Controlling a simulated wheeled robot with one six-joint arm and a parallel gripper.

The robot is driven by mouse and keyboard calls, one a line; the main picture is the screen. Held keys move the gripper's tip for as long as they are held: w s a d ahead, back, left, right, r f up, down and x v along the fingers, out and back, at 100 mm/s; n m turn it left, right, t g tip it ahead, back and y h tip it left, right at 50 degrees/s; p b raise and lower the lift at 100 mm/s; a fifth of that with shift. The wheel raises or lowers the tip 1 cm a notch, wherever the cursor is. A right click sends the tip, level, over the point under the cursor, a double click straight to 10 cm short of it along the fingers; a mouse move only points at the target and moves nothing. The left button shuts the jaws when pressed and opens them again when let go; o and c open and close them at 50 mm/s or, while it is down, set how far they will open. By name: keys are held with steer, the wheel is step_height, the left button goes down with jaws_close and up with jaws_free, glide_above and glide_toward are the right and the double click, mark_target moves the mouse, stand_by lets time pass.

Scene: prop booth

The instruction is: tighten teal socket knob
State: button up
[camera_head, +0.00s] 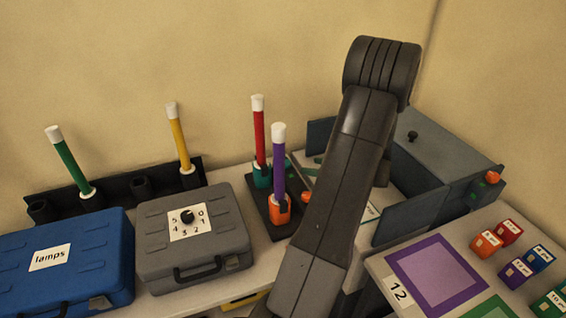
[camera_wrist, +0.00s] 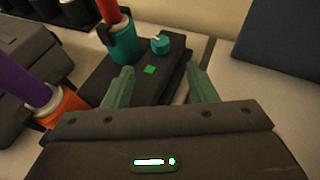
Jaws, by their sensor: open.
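The teal knob (camera_wrist: 160,43) sits on a dark base block (camera_wrist: 165,88) in the wrist view, beside the teal socket (camera_wrist: 123,45) and just beyond a small green square. A red stick stands in the teal socket, which also shows in the head view (camera_head: 262,178). My gripper (camera_wrist: 160,70) is open and empty, its two green fingers spread. The knob lies ahead of the fingertips, roughly midway between them in the picture, with no visible contact. I cannot make out the teal knob in the head view, where my arm covers much of that area.
An orange socket (camera_head: 279,212) holds a purple stick (camera_head: 279,165) close by on the left. A grey case (camera_head: 193,240) and a blue case (camera_head: 65,262) stand farther left. A dark-walled box (camera_head: 440,165) stands right of my arm. Small colored tags (camera_head: 486,244) lie on the right-hand board.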

mark_target(288, 163)
steer(key=p+x, duration=0.2)
steer(key=x, duration=0.9)
steer(key=shift+w+a+f, duration=0.15)
steer(key=shift+a+f, duration=0.05)
steer(key=shift+a, duration=0.1)
steer(key=shift+c, duration=0.2)
steer(key=c, duration=0.9)
steer(key=shift+f+b, duration=0.1)
steer(key=shift+b, duration=0.25)
steer(key=shift+c, duration=0.2)
